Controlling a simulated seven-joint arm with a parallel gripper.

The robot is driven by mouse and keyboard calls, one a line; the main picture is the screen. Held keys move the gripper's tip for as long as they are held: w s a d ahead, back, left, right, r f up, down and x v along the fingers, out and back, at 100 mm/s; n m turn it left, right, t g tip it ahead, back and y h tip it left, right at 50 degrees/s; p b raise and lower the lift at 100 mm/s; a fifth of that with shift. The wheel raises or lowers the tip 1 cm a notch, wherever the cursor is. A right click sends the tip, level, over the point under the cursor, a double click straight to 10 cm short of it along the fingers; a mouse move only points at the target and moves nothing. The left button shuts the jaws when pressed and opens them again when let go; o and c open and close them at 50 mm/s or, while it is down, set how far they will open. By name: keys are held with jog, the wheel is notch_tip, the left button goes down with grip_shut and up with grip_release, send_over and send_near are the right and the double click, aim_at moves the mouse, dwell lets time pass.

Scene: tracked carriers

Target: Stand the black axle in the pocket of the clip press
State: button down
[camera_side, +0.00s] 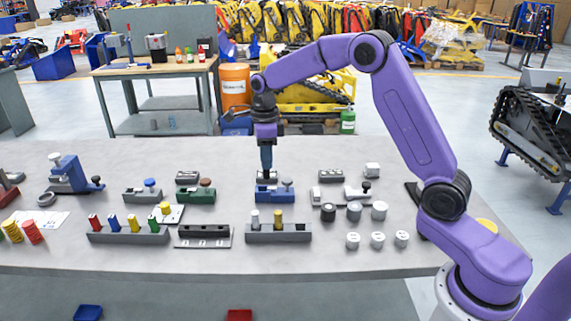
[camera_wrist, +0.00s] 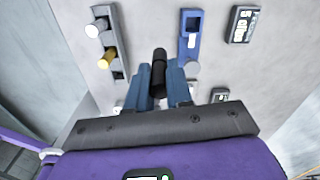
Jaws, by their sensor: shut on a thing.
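My gripper (camera_wrist: 161,85) has blue fingers and is shut on the black axle (camera_wrist: 158,62), which sticks out past the fingertips in the wrist view. In the side view my gripper (camera_side: 267,165) points down over the blue fixture (camera_side: 272,193). That fixture appears to be the clip press, though I cannot read its label. In the wrist view the blue fixture (camera_wrist: 187,46) shows a square pocket (camera_wrist: 191,24) and a grey round knob (camera_wrist: 192,68). The axle appears beside it, to the left of the pocket. In the side view the axle is hard to make out.
A grey rack (camera_side: 290,237) with a silver and a yellow axle stands nearer the camera. Several round pieces (camera_side: 378,211) lie right of the rack.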

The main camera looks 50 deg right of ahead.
jog(key=w+d+f+m, duration=0.1)
jog(key=w+d+f, duration=0.2)
jog(key=w+f, duration=0.2)
jog(key=shift+w+f, duration=0.25)
jog(key=shift+f, duration=0.8)
jog(key=shift+f, duration=1.6)
dwell(2.3)
jog(key=shift+c, duration=2.3)
grip_release()
notch_tip(320, 180, up, 7)
